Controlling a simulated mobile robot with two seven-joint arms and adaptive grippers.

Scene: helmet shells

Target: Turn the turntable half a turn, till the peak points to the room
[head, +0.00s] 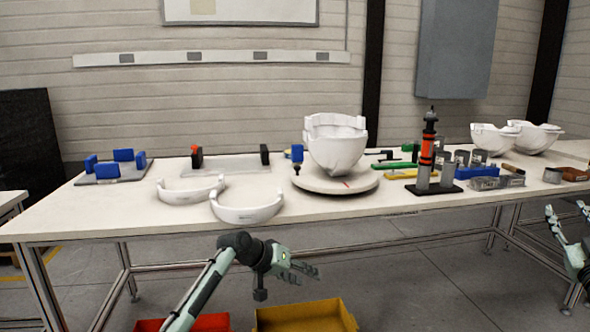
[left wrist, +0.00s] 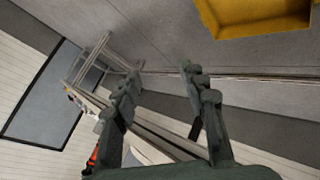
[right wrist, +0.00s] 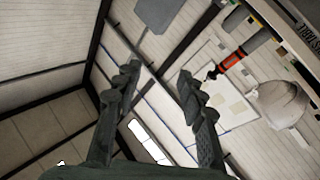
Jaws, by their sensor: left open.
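A white helmet shell (head: 336,150) stands on the round white turntable (head: 305,184), near the middle of the table. A short red mark shows on the turntable's front part, below the shell. The shell narrows toward its base; I cannot tell surely which way its peak points. My left gripper (head: 303,271) is open and empty, in front of the table and lower than its top, apart from the turntable. Its spread fingers also show in the left wrist view (left wrist: 158,80). My right gripper (head: 568,222) is at the right edge, its fingers apart and empty in the right wrist view (right wrist: 158,80).
Two white curved bands (head: 248,208) lie left of the turntable. A blue-jawed fixture (head: 115,165) stands at the far left. A black and orange tool on a stand (head: 427,155) is close on the right. More white shells (head: 535,137) stand farther right. A yellow bin (head: 305,317) is below.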

